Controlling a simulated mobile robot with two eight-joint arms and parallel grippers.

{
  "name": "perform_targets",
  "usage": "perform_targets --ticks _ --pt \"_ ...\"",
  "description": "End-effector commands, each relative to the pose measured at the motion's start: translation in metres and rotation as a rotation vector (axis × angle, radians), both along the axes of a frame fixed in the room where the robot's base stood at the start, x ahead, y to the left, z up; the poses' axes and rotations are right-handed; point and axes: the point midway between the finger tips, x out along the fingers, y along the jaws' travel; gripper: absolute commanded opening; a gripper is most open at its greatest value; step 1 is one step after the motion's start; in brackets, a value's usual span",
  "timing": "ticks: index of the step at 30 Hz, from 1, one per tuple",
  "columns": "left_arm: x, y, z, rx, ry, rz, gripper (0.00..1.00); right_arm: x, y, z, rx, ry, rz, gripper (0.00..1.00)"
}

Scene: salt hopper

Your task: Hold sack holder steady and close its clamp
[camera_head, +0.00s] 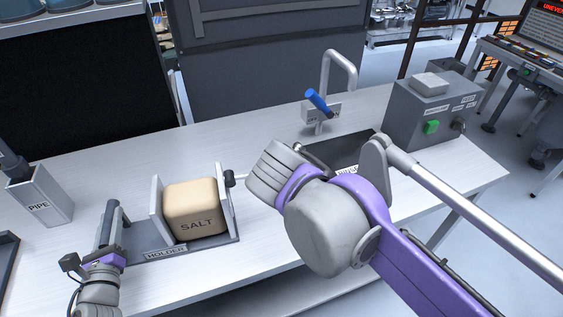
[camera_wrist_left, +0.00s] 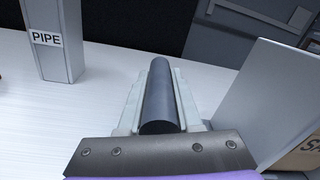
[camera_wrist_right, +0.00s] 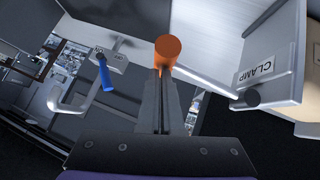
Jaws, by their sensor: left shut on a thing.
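The sack holder (camera_head: 190,250) stands on the white table, with a tan salt sack (camera_head: 197,208) upright between its side plates. My left gripper (camera_head: 110,240) is shut on the dark upright post at the holder's left end; the post (camera_wrist_left: 158,90) lies between the fingers in the left wrist view. The clamp plate (camera_wrist_right: 283,62), with its label and a dark round knob (camera_wrist_right: 245,98), is at the right in the right wrist view. An orange handle (camera_wrist_right: 172,58) is at the fingertips of my right gripper (camera_wrist_right: 163,85). Whether these fingers grip it is unclear.
A pipe box (camera_head: 42,197) stands left of the holder. Behind my right arm are a dark tray (camera_head: 350,148), a tap with a blue lever (camera_head: 318,101) and a grey control box (camera_head: 432,112). The table between holder and tap is partly clear.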

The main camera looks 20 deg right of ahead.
Motion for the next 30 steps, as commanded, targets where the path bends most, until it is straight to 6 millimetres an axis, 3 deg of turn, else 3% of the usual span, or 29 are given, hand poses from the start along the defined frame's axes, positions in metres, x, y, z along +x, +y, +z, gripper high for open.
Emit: perform_targets --ticks 5,9,18,24,30 --pt "0.000 0.003 -0.002 0.001 0.005 0.010 0.00 -0.001 0.003 0.015 0.001 0.001 -0.001 0.00" --pt "0.000 0.003 -0.002 0.002 0.005 0.009 0.00 -0.002 0.009 0.044 0.001 -0.002 0.004 0.00" --pt "0.000 0.003 -0.002 0.002 0.005 0.009 0.00 -0.051 0.023 0.089 0.003 -0.001 0.006 0.00" --pt "0.000 0.002 -0.002 0.003 0.006 0.009 0.00 -0.067 0.027 0.105 0.001 -0.001 0.003 0.00" --pt "0.000 0.002 -0.002 0.003 0.005 0.008 0.00 -0.070 0.028 0.108 0.002 -0.003 0.002 0.00"
